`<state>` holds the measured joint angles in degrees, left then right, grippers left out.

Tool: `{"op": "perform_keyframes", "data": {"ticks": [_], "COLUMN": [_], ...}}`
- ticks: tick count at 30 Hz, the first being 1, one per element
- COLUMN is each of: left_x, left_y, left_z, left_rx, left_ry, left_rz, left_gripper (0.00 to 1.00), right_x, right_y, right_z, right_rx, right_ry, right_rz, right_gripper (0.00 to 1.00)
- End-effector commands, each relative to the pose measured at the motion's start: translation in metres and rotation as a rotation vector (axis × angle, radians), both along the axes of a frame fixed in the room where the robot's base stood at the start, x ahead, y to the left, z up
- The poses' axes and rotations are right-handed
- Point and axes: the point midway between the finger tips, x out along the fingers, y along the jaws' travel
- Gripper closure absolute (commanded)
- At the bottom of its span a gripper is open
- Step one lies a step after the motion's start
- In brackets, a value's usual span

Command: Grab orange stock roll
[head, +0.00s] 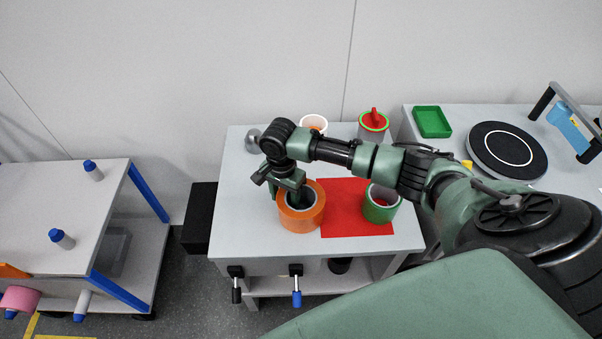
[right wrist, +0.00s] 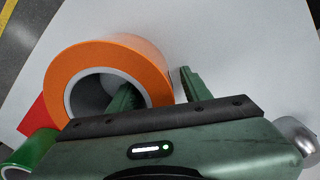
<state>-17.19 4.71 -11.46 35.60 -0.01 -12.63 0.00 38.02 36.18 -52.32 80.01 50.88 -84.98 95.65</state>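The orange stock roll (head: 302,222) stands with its hole facing up on the grey table, at the left edge of a red sheet. It also shows in the right wrist view (right wrist: 106,58), with a grey core. My right gripper (head: 289,193) reaches down at the roll's far left side. In the right wrist view my right gripper (right wrist: 160,92) is open across the roll's wall. One finger is in the hole and the other is outside, with a small gap to the roll. The fingertips' depth is partly hidden. My left gripper is not in view.
A green roll (head: 380,207) stands on the red sheet (head: 345,205) to the right. A white-rimmed cup (head: 313,122), a red-lidded can (head: 373,123) and a silver knob (head: 253,138) are at the back. The table's front left is clear.

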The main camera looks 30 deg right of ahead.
Motion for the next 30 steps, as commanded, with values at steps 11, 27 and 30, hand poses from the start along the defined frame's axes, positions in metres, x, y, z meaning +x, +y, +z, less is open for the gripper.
{"op": "perform_keyframes", "data": {"ticks": [11,27,30], "left_x": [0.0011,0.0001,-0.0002], "left_y": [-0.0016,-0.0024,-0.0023], "left_z": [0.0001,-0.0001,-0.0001], "left_rx": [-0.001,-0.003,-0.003], "left_ry": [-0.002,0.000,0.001], "left_rz": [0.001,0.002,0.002], "left_gripper": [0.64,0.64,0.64], "right_x": [-0.0001,-0.0001,0.0000], "right_y": [0.0002,0.0002,0.0002], "right_z": [0.0003,0.0005,0.0006], "right_rx": [0.001,0.001,0.001], "right_ry": [0.000,0.000,0.000], "right_rz": [0.000,0.000,0.000], "right_gripper": [1.00,1.00,1.00]}}
